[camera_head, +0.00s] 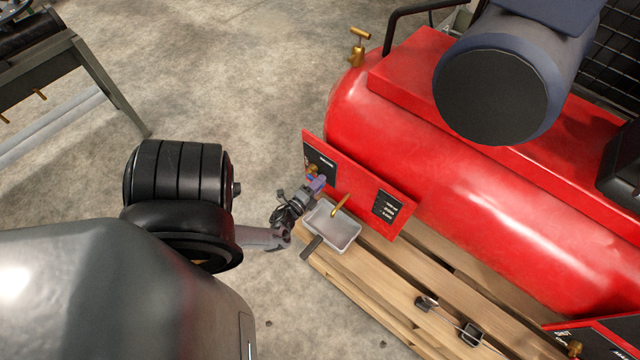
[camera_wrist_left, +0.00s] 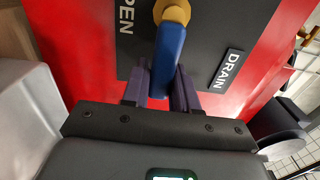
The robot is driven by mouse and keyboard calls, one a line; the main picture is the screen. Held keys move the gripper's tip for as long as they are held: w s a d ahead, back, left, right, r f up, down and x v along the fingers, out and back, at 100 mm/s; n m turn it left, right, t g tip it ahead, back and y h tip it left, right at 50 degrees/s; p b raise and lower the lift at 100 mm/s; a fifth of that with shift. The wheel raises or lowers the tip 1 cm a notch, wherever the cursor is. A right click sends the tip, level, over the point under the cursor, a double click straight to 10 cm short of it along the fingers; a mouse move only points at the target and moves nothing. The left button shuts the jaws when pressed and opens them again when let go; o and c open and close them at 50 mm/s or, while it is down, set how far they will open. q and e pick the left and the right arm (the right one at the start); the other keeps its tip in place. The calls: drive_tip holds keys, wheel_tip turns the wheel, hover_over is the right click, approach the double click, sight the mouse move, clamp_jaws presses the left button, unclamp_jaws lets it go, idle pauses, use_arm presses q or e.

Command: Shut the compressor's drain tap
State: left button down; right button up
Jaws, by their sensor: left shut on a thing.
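The drain tap has a blue lever handle (camera_wrist_left: 168,62) on a brass hub (camera_wrist_left: 173,11), in front of a dark plate on the red compressor (camera_head: 450,190). In the left wrist view the plate reads "DRAIN" to the right of the lever and "PEN", cut off at its start, to the left. My left gripper (camera_head: 318,184) is at the tap in the head view. Its two dark fingers are closed on the free end of the blue lever, one on each side (camera_wrist_left: 165,88). In the head view the gripper partly hides the lever. My right gripper is not in view.
A grey metal tray (camera_head: 345,240) sits on the wooden pallet (camera_head: 385,268), below a brass spout (camera_head: 340,205). A second dark label plate (camera_head: 386,207) is to the right. A brass fitting (camera_head: 357,48) stands at the tank's far end. Concrete floor is open to the left.

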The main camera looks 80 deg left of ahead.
use_arm(q)
drive_tip(key=c, duration=1)
unclamp_jaws()
drive_tip(key=shift+o, duration=0.2)
drive_tip(key=shift+s+d, duration=0.1)
drive_tip(key=shift+s, duration=0.05)
drive_tip(key=shift+s+d, duration=0.15)
drive_tip(key=p+v, duration=0.1)
drive_tip(key=v, duration=0.9)
drive_tip(key=shift+p, duration=0.4)
drive_tip(key=shift+s, duration=0.1)
